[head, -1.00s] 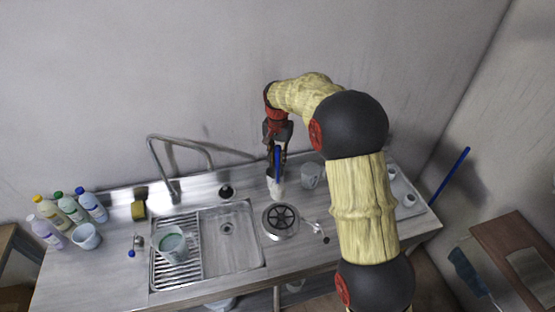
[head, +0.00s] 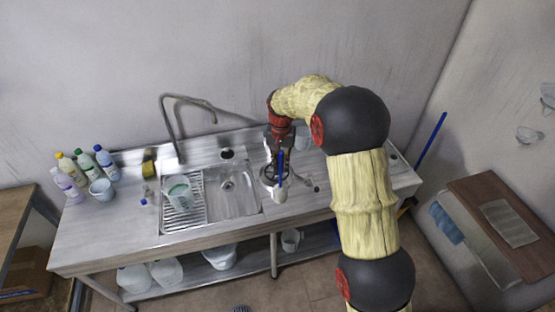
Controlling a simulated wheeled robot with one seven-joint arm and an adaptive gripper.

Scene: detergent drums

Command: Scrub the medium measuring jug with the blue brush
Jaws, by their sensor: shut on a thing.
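My gripper (head: 280,147) is over the counter to the right of the sink, shut on the blue brush (head: 281,165), whose handle points downward. A pale cup-shaped part (head: 279,194) shows at the handle's lower end, near the counter's front edge. I cannot tell if it is the brush head or a separate vessel. A translucent jug (head: 180,193) with a greenish tint stands at the left part of the sink, apart from my gripper. Another pale jug (head: 102,189) stands by the bottles at the left, and a grey one (head: 302,140) is partly hidden behind my arm. Which is medium is unclear.
Several bottles (head: 84,164) and a yellow sponge (head: 149,167) stand at the back left. The faucet (head: 171,130) rises behind the sink (head: 234,194). A small blue-ended tool (head: 144,200) lies left of the sink. A dark round fixture (head: 268,174) is beside my gripper.

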